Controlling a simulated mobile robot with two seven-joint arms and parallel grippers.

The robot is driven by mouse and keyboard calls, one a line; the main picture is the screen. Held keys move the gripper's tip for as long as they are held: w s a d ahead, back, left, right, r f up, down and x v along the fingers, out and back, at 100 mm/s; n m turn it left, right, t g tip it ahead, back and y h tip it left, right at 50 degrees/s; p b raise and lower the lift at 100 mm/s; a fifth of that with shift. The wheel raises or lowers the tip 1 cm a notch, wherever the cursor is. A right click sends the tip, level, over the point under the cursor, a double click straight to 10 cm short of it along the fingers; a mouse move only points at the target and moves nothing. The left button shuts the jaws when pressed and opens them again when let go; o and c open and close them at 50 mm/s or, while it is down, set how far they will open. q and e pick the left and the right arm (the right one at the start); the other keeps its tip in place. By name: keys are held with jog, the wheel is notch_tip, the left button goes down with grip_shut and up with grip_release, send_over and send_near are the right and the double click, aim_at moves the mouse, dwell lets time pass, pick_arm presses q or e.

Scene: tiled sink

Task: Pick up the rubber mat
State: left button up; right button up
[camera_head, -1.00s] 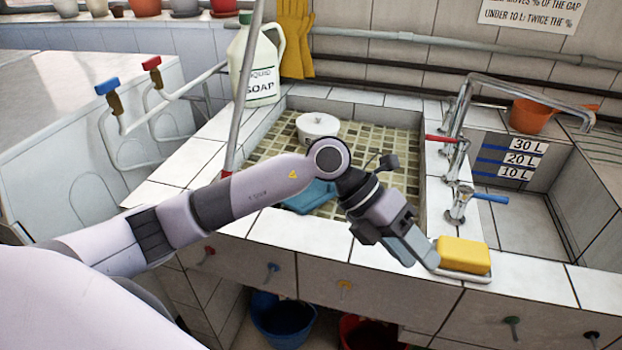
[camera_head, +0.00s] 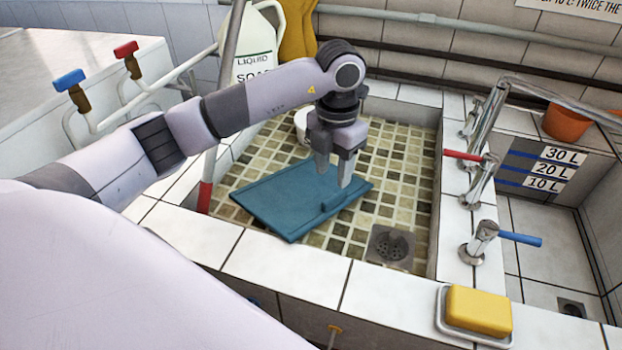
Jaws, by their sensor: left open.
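The rubber mat (camera_head: 283,204) is a flat teal rectangle with a small raised block near its right end. It lies in the tiled basin (camera_head: 398,160), left of the drain. My left gripper (camera_head: 333,180) points down over the right part of the mat, its two fingers apart and empty. The fingertips are close to the raised block; I cannot tell whether they touch the mat. My right gripper is not in view.
A white pot (camera_head: 301,127) stands behind my arm in the basin. A soap jug (camera_head: 253,45) is on the back left ledge. A yellow sponge (camera_head: 478,310) sits in a dish on the front ledge. Taps (camera_head: 484,180) line the right wall. The drain (camera_head: 390,246) is clear.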

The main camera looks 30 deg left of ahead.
aim_at(333, 198)
pick_arm(q)
jog(key=f, duration=0.7)
jog(key=shift+d+p, duration=0.2)
jog(key=shift+p, duration=0.2)
jog(key=shift+r, duration=0.1)
grip_shut()
